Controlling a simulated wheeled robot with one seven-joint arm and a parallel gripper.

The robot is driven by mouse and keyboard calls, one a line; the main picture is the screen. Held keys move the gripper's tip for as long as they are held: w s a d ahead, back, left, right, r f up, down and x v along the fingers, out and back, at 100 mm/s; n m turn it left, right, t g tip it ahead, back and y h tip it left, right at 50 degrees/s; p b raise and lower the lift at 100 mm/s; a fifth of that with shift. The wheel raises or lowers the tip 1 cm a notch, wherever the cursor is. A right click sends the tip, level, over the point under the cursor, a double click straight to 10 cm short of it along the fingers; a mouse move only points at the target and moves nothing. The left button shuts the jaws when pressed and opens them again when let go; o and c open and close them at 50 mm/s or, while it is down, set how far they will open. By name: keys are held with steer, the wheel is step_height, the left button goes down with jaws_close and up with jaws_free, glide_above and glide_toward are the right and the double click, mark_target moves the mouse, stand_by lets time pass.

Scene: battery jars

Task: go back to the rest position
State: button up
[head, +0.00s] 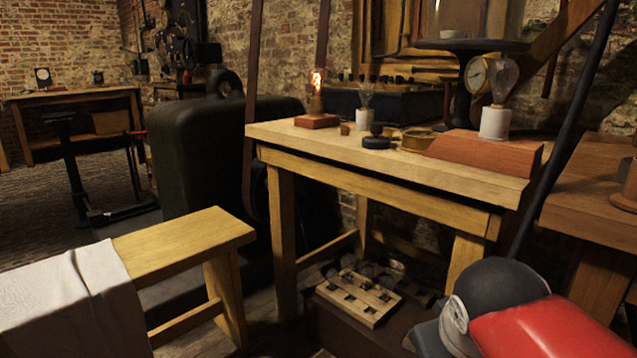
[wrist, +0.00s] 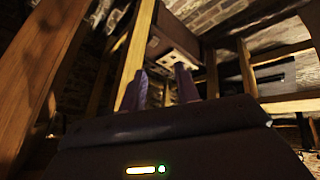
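My gripper (wrist: 160,84) shows in the wrist view with its two purplish fingers standing apart. Nothing is held between them. Beyond the fingers are wooden legs and beams and a pale block with dark holes (wrist: 180,47). In the head view, part of my arm, dark grey and red, shows at the bottom right; my gripper is not seen there.
A wooden table (head: 360,152) carries a glowing bulb on a red base (head: 317,121), an unlit bulb in a white holder (head: 495,122) and small parts. A bench (head: 190,233) with a white cloth (head: 75,305) stands at the left. A holed block (head: 357,298) lies low under the table.

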steer(key=s+a+f+m+y, duration=0.2)
steer(key=s+f, duration=0.4)
steer(key=f, duration=0.1)
step_height(320, 180, up, 12)
steer(key=p, duration=1.2)
steer(key=shift+w+a+r+g, duration=0.15)
steer(key=shift+r+g, duration=0.1)
steer(key=shift+g, duration=0.05)
